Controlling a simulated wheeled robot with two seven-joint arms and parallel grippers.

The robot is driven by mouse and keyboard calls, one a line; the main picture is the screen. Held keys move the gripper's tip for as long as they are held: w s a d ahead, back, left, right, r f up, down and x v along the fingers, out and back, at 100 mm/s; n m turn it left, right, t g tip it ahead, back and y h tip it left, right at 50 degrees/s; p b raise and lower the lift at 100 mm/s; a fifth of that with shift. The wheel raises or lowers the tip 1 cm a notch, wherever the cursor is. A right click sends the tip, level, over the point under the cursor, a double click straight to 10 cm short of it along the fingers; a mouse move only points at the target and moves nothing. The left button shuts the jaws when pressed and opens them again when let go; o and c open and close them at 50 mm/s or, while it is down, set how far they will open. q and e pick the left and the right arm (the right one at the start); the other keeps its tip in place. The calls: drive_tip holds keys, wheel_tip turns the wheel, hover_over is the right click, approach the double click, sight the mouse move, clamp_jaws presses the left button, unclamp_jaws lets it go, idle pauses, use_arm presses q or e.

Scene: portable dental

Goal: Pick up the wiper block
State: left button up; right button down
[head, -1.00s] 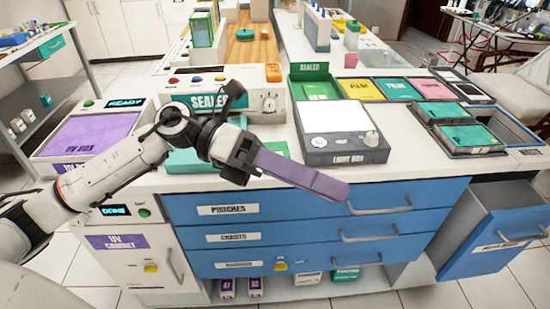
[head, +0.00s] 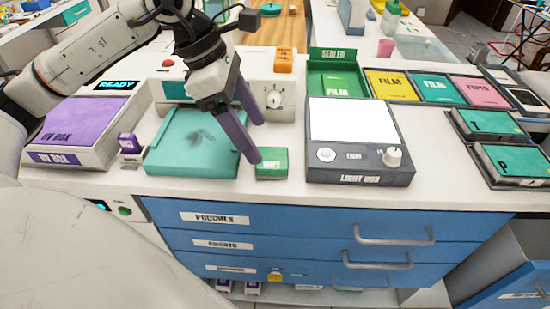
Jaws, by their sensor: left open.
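A small green block (head: 272,163) with a white label, which I take as the wiper block, sits on the white counter between the teal tray and the light box. The label is too small to read surely. My left gripper (head: 257,140) comes down from above with its two long purple fingers spread and empty. The nearer fingertip is at the block's left edge; whether it touches I cannot tell. The other fingertip is farther back, behind the block. My right gripper is not in view.
A teal tray (head: 190,163) with a dark smudge lies left of the block, partly behind my gripper. The grey light box (head: 358,165) stands close on the right. A small purple box (head: 130,144) and the UV box (head: 82,120) are farther left. The counter's front edge is near.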

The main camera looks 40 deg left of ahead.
sight(272, 157)
use_arm(q)
drive_tip(key=x, duration=0.2)
drive_tip(key=d+x, duration=0.1)
drive_tip(key=x, duration=0.2)
drive_tip(key=shift+r, duration=0.1)
drive_tip(key=shift+w+f, duration=0.1)
drive_tip(key=shift+f, duration=0.35)
drive_tip(key=c, duration=1.2)
drive_tip(key=shift+r+p, duration=0.65)
drive_tip(key=shift+r, duration=4.4)
